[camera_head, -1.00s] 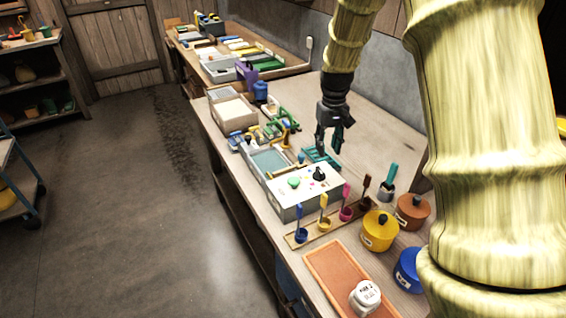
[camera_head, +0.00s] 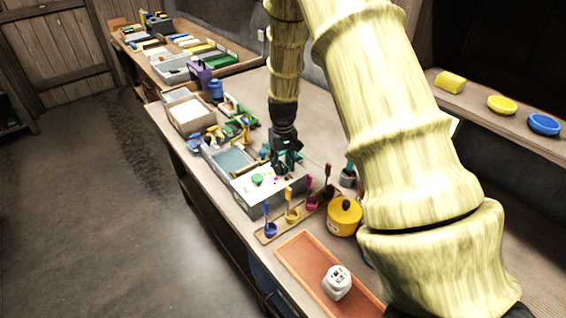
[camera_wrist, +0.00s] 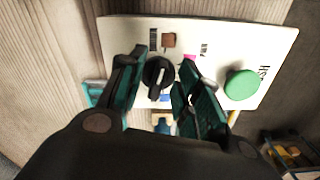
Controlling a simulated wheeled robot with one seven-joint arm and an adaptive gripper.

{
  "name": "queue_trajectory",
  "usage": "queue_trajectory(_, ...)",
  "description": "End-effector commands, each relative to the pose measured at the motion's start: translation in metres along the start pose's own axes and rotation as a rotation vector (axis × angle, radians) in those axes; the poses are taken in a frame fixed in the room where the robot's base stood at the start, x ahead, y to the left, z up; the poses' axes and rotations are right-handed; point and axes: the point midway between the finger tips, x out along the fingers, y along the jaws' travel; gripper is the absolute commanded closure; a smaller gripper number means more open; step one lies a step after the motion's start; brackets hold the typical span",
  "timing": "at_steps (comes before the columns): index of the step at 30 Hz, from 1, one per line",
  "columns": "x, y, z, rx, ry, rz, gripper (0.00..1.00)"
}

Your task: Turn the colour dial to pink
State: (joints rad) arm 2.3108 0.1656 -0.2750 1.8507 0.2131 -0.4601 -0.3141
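The black colour dial (camera_wrist: 158,75) sits on the white top of a control box (camera_wrist: 275,45), with brown, pink and blue marks around it. A pale line on the dial points up in the wrist view, but I cannot tell exactly which mark it faces. A green button (camera_wrist: 240,84) is to its right. My gripper (camera_wrist: 162,68) is open, one finger on each side of the dial; contact is unclear. In the head view my gripper (camera_head: 286,163) is low over the far part of the box (camera_head: 262,203) and hides the dial.
A shelf (camera_head: 490,118) is at the right.

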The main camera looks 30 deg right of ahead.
Motion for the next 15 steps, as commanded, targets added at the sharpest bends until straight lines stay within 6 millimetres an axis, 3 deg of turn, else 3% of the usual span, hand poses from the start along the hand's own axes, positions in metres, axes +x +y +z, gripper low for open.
queue_trajectory(11,0.0038,0.0,0.0,0.0,0.0,0.0,0.66)
queue_trajectory(15,0.0038,0.0001,0.0,0.0,0.0,0.0,0.9)
